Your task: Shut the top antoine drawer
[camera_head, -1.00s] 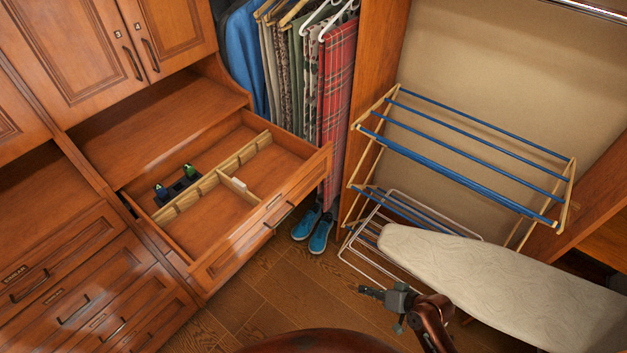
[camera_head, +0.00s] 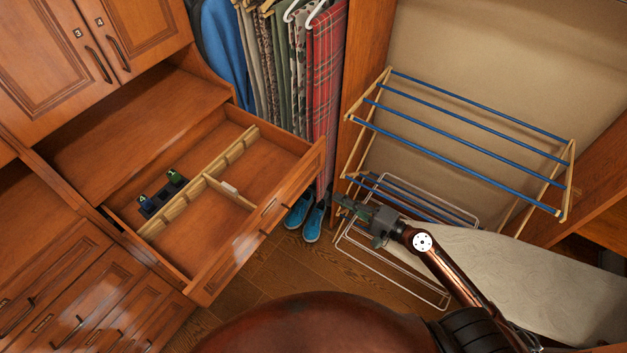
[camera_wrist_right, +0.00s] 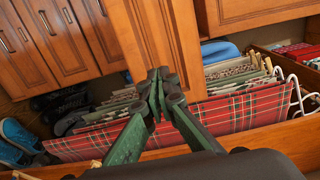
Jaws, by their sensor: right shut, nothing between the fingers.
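The top drawer (camera_head: 302,182) is pulled far out of the wooden cabinet in the head view. Its front panel has a dark handle (camera_head: 268,224) and faces lower right. Inside are light wood dividers (camera_head: 190,190), small dark items with green parts (camera_head: 162,192) and a small white item (camera_head: 229,187). My right gripper (camera_head: 343,205) is shut and empty, right of the drawer front and apart from it. Its closed fingers also show in the right wrist view (camera_wrist_right: 157,92), in front of red plaid cloth and wood panels. My left gripper is not in view.
Blue shoes (camera_head: 305,218) stand on the floor beside the drawer's right end. Hanging clothes (camera_head: 325,100) are behind them. A drying rack (camera_head: 465,150) and an ironing board (camera_head: 520,280) stand close to my right arm. Floor is clear before the drawer.

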